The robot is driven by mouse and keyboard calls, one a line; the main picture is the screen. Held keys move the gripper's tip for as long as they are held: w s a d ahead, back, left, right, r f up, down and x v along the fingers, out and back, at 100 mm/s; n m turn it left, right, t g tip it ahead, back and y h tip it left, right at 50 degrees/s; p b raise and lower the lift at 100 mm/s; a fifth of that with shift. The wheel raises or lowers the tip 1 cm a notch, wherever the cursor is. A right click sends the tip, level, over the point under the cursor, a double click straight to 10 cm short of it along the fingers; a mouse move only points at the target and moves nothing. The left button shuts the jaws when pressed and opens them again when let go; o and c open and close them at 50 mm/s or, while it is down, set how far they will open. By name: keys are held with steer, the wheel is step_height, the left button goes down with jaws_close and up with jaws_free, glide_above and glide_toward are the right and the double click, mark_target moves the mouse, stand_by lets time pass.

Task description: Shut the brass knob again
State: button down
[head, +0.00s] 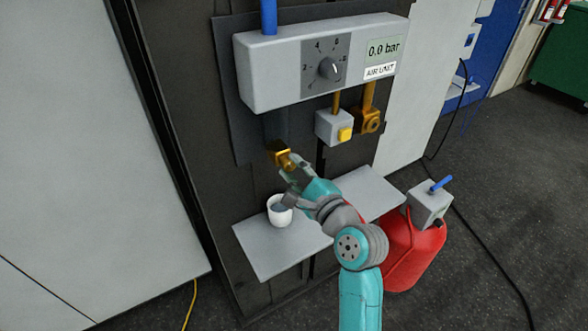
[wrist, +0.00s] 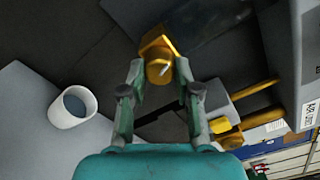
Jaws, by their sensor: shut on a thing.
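The brass knob (wrist: 158,68) sits on a brass fitting below a clear dark bowl, under the left part of the air unit. In the head view the brass fitting (head: 279,152) shows just beyond my fingertips. My gripper (head: 288,168) reaches up to it from below right. In the wrist view my gripper's fingers (wrist: 158,75) stand on both sides of the knob and are closed on it. The fingers hide part of the knob in the head view. I cannot tell how far the knob is turned.
A white cup (head: 279,211) with greyish liquid stands on the grey shelf (head: 268,247) below the fitting. The air unit (head: 270,75) reads 0.0 bar. A box with a yellow button (head: 345,134) and another brass fitting (head: 369,121) are to the right. A red canister (head: 412,252) stands lower right.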

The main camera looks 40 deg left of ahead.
steer(key=n, duration=0.5)
steer(key=shift+n, duration=0.3)
steer(key=n, duration=1.1)
steer(key=shift+n, duration=0.3)
steer(key=n, duration=0.5)
steer(key=shift+s, duration=0.1)
steer(key=shift+n, duration=0.3)
steer(key=c, duration=0.8)
jaws_free()
steer(key=shift+r, duration=0.1)
